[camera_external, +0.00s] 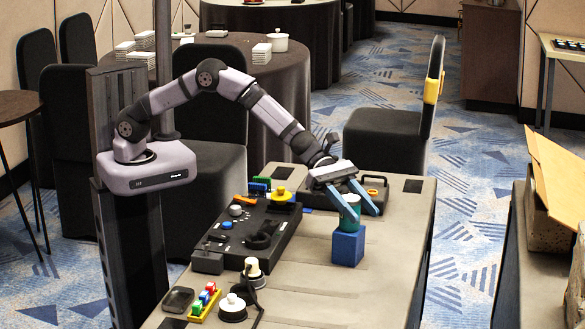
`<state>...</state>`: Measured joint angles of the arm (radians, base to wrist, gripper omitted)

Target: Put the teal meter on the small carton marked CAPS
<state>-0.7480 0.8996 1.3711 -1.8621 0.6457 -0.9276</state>
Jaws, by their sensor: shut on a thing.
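My gripper (362,216) has blue fingers and reaches down over the right part of the table. It is shut on a small teal piece with a pale top (349,215), which looks like the teal meter. The fingers hide part of it. A small blue box (348,247) stands directly under the teal piece, and I take it for the carton. No CAPS lettering is readable on it. The teal piece's lower end is at the box's top; I cannot tell whether they touch.
A black panel with knobs (240,238) lies left of the box, with a yellow knob (281,194) near its back. A dark case (375,186) lies behind my gripper. A white-topped button (232,308) and coloured blocks (205,300) are at the front left. The table's (385,275) front right is clear.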

